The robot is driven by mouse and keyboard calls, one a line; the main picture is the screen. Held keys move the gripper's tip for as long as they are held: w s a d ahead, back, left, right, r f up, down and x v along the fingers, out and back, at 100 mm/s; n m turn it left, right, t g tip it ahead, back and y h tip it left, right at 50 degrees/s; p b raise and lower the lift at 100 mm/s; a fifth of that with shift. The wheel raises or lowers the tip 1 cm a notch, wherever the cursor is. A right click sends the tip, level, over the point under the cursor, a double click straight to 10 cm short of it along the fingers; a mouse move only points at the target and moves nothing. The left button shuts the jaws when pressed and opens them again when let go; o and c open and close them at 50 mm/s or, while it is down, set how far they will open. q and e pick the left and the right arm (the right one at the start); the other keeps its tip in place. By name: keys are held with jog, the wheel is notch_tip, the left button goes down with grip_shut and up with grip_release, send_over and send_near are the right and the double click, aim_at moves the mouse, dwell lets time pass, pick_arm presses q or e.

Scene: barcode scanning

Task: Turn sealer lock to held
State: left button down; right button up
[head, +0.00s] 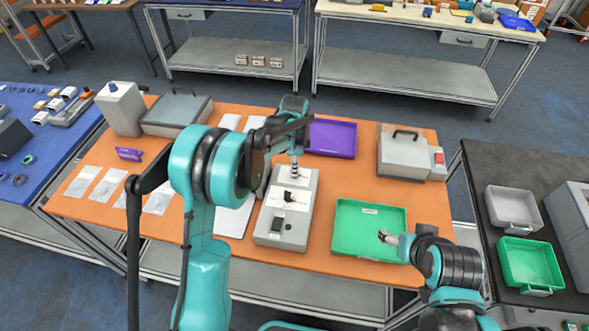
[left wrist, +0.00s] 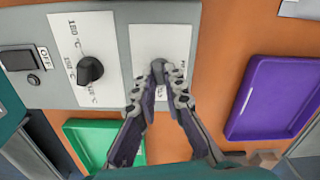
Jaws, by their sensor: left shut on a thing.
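The sealer's grey control box (head: 264,220) lies on the orange table, with a black dial (left wrist: 90,70) and a black switch (left wrist: 20,60) marked OFF. A white label plate (left wrist: 146,48) is at its far end. My left gripper (left wrist: 159,75) reaches down onto this plate, its fingers closed together. It also shows in the head view (head: 294,178).
A purple tray (head: 332,138) stands behind the box to the right. A grey handled case (head: 402,158) is at the back right. White sheets and a purple packet (head: 129,154) lie at the left. Orange tabletop is clear between box and green tray.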

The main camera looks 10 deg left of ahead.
pick_arm(q)
jog(key=shift+m, duration=1.2)
jog(key=c, duration=1.6)
grip_release()
jog(key=shift+r, duration=0.1)
notch_tip(320, 180, up, 12)
